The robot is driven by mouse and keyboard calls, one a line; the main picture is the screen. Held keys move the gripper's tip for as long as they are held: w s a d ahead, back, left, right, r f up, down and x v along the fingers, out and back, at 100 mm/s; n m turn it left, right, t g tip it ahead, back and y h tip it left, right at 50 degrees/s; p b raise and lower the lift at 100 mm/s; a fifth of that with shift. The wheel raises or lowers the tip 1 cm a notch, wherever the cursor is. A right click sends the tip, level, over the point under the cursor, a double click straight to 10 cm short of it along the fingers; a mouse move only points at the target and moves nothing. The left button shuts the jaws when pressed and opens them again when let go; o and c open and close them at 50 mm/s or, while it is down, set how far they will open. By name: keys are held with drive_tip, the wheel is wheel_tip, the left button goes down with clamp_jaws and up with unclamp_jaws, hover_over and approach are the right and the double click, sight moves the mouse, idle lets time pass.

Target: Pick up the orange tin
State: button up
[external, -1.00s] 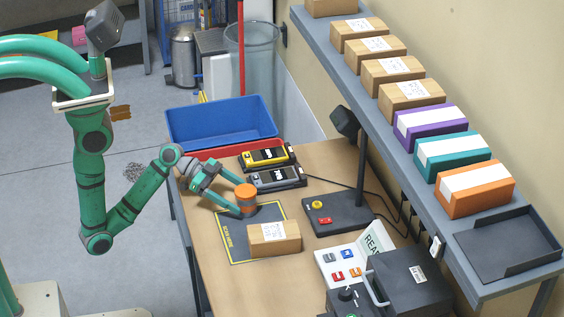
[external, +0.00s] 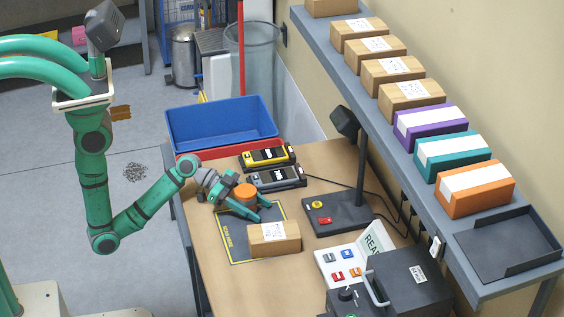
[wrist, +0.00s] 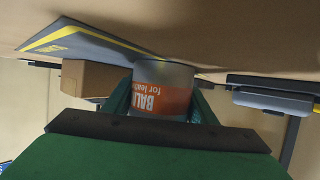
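A cardboard box (external: 274,239) lies on the mat just in front of the tin. Two handheld devices, yellow (external: 266,157) and grey (external: 277,178), lie behind it. A scanner stand (external: 338,214) is to the right. A blue bin (external: 221,124) is at the back.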

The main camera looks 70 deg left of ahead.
drive_tip(key=c, duration=0.5)
drive_tip(key=shift+r, duration=0.1)
